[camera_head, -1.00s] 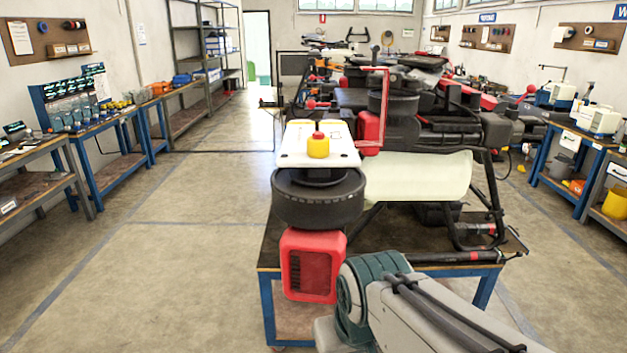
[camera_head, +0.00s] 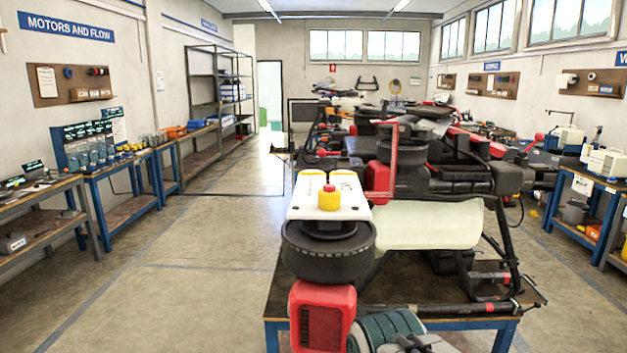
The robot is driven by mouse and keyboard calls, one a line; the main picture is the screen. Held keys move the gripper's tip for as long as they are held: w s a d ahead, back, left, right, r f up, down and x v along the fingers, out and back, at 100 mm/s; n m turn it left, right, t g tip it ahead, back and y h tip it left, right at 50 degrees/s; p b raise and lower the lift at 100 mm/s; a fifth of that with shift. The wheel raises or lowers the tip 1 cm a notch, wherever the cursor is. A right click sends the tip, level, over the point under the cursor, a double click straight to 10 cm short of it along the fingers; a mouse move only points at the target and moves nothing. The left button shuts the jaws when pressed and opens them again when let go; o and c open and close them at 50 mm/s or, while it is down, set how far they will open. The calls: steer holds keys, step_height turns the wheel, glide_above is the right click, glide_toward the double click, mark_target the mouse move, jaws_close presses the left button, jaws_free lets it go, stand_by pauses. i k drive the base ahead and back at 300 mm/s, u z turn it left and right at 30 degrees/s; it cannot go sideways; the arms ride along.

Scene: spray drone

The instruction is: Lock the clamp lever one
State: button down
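A large spray drone stands on a blue-legged work table (camera_head: 480,322) in the head view. Its near end has a white plate with a yellow knob (camera_head: 329,198), a black round motor (camera_head: 328,252) and a red box-shaped part (camera_head: 322,318). A small red ball-ended lever (camera_head: 322,153) shows at the drone's left, behind the white plate. Another red ball-ended lever (camera_head: 539,137) sticks out at its right. I cannot tell which one is clamp lever one, or whether either is locked. My gripper is out of the picture.
A pale translucent tank (camera_head: 430,224) and black tube legs (camera_head: 508,245) fill the drone's near right side. Benches with tools line the left wall (camera_head: 120,215) and right wall (camera_head: 577,225). The floor left of the drone is clear.

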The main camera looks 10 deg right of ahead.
mark_target(321, 153)
steer(key=k, duration=0.65)
steer(key=u, duration=0.5)
steer(key=i, duration=2.2)
steer(key=z, duration=0.5)
